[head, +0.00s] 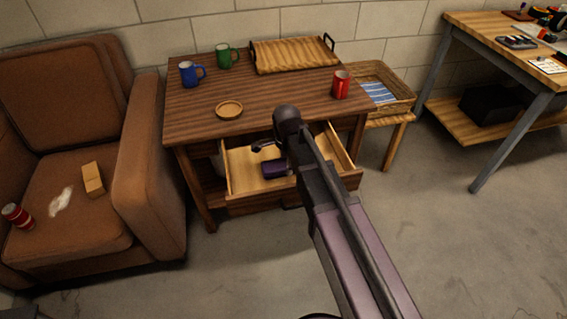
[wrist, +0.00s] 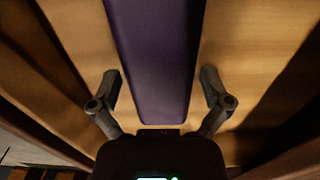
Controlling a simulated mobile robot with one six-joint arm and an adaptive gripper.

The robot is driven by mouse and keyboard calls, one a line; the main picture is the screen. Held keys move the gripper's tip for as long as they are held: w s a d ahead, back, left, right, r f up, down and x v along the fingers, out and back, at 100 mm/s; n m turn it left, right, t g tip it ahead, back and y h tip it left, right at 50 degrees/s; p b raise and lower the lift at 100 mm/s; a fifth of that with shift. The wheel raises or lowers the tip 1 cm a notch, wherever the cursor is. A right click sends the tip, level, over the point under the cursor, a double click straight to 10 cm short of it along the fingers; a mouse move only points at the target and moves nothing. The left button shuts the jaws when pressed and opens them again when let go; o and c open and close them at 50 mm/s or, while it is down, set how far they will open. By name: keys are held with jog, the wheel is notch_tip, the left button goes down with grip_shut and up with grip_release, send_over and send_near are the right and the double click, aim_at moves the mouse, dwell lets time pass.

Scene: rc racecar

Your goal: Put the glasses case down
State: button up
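The glasses case (wrist: 155,65) is a long, dark purple shape in the wrist view. It reaches from the top edge down between my two fingers. My gripper (wrist: 161,85) has its fingers spread, one on each side of the case, with a narrow gap on both sides. Pale wood lies behind the case; I cannot tell whether the case touches it. In the head view, the open drawer (head: 238,184) of the dark wooden table holds a small purple shape, partly hidden by my arm; I cannot tell whether it is the case.
A brown armchair (head: 150,170) stands left, a basket (head: 402,105) right. Drawer walls flank my gripper.

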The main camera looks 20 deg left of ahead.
jog(key=shift+r, duration=0.15)
notch_tip(320, 180, up, 12)
jog(key=p, duration=1.2)
dwell(0.4)
dwell(0.7)
jog(key=s+d+n, duration=0.2)
jog(key=d+n, duration=0.3)
jog(key=d, duration=1.2)
jog(key=s+d+n, duration=0.3)
jog(key=d+n, duration=0.3)
jog(key=d, duration=1.2)
jog(key=shift+s+d+n, duration=0.25)
jog(key=shift+d+n, duration=0.05)
jog(key=shift+d, duration=0.05)
